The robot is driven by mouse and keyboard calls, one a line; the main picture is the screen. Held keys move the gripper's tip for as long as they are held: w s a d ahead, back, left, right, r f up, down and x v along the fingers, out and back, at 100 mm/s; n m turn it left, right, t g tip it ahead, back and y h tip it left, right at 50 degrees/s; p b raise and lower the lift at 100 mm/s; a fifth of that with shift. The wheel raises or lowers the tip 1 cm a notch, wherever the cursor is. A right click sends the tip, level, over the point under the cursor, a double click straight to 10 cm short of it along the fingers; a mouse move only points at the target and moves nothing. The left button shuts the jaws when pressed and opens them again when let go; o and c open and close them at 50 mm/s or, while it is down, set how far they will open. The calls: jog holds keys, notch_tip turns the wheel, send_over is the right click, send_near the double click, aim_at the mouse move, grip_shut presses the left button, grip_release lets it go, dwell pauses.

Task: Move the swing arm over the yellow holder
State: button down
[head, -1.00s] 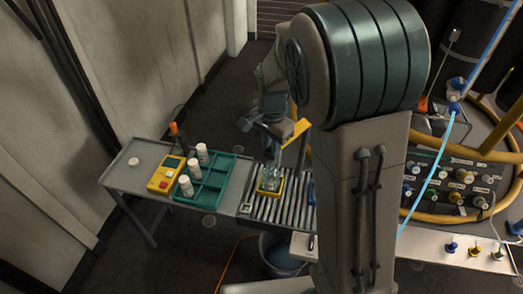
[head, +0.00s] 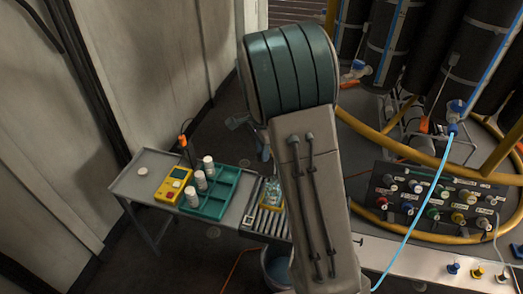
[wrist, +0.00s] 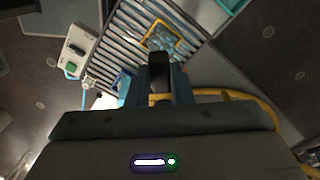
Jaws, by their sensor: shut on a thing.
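The yellow holder (head: 279,207) is a small square frame on the roller conveyor, partly behind my arm in the head view, with something clear and bluish in it. It also shows in the wrist view (wrist: 151,48), just beyond my fingertips. My gripper (wrist: 159,78) is shut on a dark upright piece, apparently part of the swing arm; the fingers hide much of it. A yellow bar (wrist: 235,95) runs right from behind the gripper in the wrist view; I cannot tell whether it is the swing arm or a rail. In the head view my arm hides the grasp.
A bucket (head: 271,265) stands below. A panel of knobs (head: 436,200) and yellow rails lie right.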

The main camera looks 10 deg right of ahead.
jog(key=shift+d, duration=0.1)
jog(key=c, duration=1.3)
grip_release()
notch_tip(320, 180, up, 14)
jog(key=shift+f, duration=0.1)
